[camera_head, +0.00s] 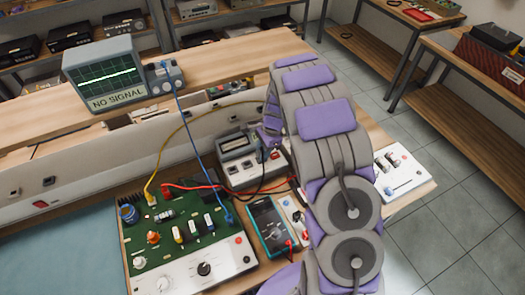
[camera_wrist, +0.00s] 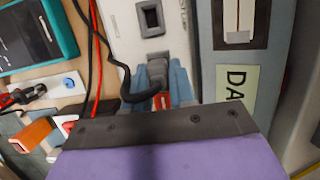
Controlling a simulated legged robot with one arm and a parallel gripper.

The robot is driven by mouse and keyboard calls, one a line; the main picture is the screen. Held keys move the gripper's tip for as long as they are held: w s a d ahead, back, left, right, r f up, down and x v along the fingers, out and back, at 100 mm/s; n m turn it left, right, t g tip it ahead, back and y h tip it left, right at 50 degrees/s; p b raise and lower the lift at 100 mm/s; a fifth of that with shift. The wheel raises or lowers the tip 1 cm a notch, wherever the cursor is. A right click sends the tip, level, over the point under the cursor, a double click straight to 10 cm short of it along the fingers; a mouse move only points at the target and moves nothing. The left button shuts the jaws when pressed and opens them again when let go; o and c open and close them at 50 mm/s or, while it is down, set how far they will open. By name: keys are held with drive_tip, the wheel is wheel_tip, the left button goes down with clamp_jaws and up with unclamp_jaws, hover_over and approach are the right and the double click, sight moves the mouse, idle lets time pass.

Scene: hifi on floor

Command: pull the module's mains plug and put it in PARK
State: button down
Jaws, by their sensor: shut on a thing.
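The module (camera_head: 250,160), a pale box with a grey display, stands on the bench behind the multimeter. In the head view my arm covers part of it and hides my fingertips. In the wrist view my blue-grey gripper (camera_wrist: 162,82) is shut on the mains plug, at the end of a thick black cable (camera_wrist: 130,92). The fingers hide most of the plug. They are over the end of a pale strip (camera_wrist: 125,30) with a dark switch or socket; I cannot tell whether the plug is seated. No PARK label is readable.
A green circuit board (camera_head: 180,235) with yellow, blue and red leads stands front left. A teal multimeter (camera_head: 270,227) lies beside it. A white panel (camera_head: 398,172) is at the bench's right end. An oscilloscope (camera_head: 115,75) reading NO SIGNAL stands behind. Loose cables cross near my gripper.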

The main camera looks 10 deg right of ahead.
drive_tip(key=c, duration=0.8)
unclamp_jaws()
drive_tip(key=shift+c, duration=0.2)
drive_tip(key=a+p+v, duration=0.1)
drive_tip(key=p+v, duration=0.6)
drive_tip(key=v, duration=1.5)
drive_tip(key=shift+a+r, duration=0.2)
